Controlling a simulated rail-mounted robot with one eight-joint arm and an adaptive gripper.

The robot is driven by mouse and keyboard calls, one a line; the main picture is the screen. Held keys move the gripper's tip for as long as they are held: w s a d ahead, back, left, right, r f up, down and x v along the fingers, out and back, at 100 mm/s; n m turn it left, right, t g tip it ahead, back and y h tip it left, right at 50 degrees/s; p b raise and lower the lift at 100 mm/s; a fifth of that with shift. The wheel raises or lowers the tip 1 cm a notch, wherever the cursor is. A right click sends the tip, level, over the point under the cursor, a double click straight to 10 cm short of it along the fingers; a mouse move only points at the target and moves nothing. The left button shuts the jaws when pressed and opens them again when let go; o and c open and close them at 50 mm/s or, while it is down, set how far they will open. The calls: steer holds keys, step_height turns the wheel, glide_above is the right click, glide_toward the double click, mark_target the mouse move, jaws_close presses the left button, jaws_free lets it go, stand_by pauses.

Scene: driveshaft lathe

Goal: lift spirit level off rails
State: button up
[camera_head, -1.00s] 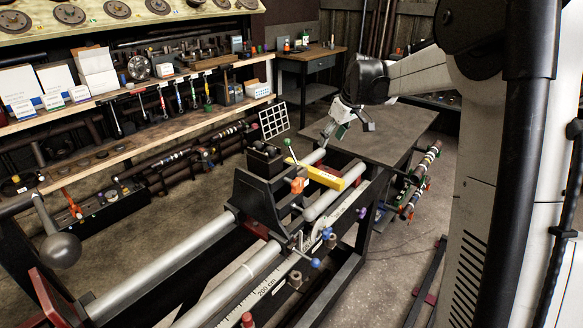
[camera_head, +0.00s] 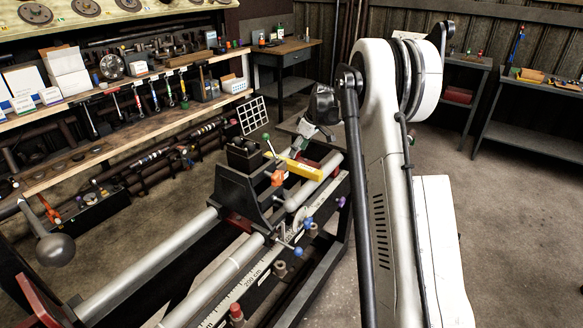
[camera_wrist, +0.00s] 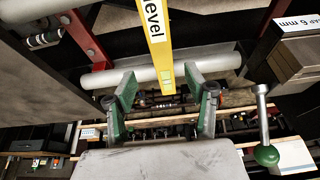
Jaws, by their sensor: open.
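The yellow spirit level (camera_head: 292,166) lies across the grey tubular rails (camera_head: 316,184) of the lathe bed, beyond the black carriage. In the wrist view the level (camera_wrist: 155,40) runs down from the top edge, with its "level" label readable and its near end between my finger tips. It crosses a grey rail (camera_wrist: 220,60) there. My gripper (camera_wrist: 160,80) is open, with one green-and-dark finger on each side of the level and visible gaps to it. I cannot tell whether the fingers are down at its height. In the head view my gripper (camera_head: 308,131) shows small just behind the level.
The black carriage (camera_head: 243,190) with an orange knob and green-balled lever stands close to the level. In the wrist view a green-balled lever (camera_wrist: 265,154) and a dark block (camera_wrist: 292,52) are right of my fingers. A shelf (camera_head: 120,87) with tools stands left.

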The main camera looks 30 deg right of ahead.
mark_target(292, 162)
steer(key=x, duration=0.8)
steer(key=shift+s+a+f, duration=0.1)
steer(key=shift+s, duration=0.05)
jaws_close()
